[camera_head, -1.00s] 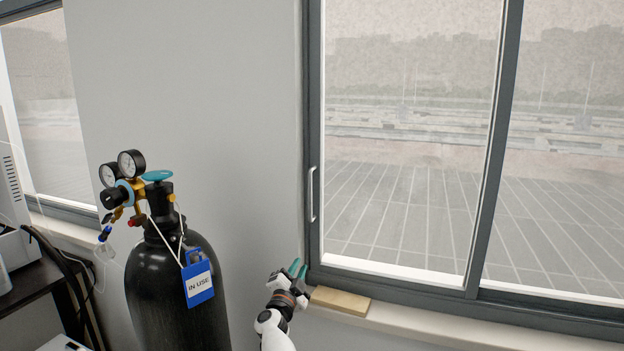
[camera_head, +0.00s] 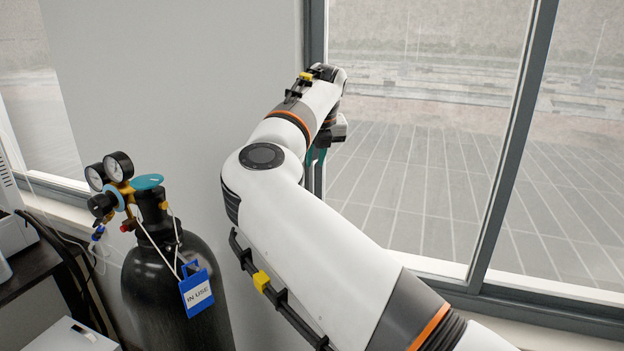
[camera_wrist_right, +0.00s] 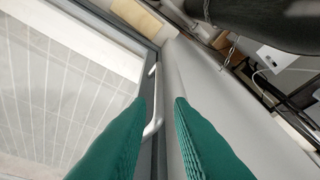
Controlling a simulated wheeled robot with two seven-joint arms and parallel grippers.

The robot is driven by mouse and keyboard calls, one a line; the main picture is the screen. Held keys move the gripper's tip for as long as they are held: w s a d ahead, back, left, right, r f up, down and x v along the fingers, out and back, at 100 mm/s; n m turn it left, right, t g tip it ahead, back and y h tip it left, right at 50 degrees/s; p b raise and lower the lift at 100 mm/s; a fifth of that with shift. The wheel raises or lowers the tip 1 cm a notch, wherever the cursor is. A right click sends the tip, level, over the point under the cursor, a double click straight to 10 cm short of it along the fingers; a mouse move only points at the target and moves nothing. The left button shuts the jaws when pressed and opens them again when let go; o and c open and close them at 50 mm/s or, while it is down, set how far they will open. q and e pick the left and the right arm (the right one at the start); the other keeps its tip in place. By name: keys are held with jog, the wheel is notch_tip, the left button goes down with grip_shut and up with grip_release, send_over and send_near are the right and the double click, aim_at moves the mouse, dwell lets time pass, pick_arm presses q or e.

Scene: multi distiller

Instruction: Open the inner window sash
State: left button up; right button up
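The inner window sash (camera_head: 430,180) has a grey frame and a large clear pane, at the right in the head view. My right arm crosses in front of its left edge and hides the handle there. My right gripper (camera_head: 316,156) points down beside that edge. In the right wrist view the pale bar handle (camera_wrist_right: 153,122) stands on the sash's edge. The green fingers of the right gripper (camera_wrist_right: 160,99) are apart, with the lower part of the handle between them, closer to the left finger. Contact cannot be told. My left gripper is not in view.
A black gas cylinder (camera_head: 160,285) with gauges and a blue "IN USE" tag (camera_head: 197,290) stands left of my arm. A grey wall (camera_head: 190,90) lies between the two windows. A dark bench (camera_head: 45,270) with equipment is at far left.

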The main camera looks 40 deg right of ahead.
aim_at(312, 184)
jog(key=p+x, duration=0.3)
jog(key=x, duration=0.6)
jog(key=shift+d, duration=0.1)
jog(key=shift+f+p, duration=0.3)
jog(key=shift+f, duration=0.05)
grip_shut()
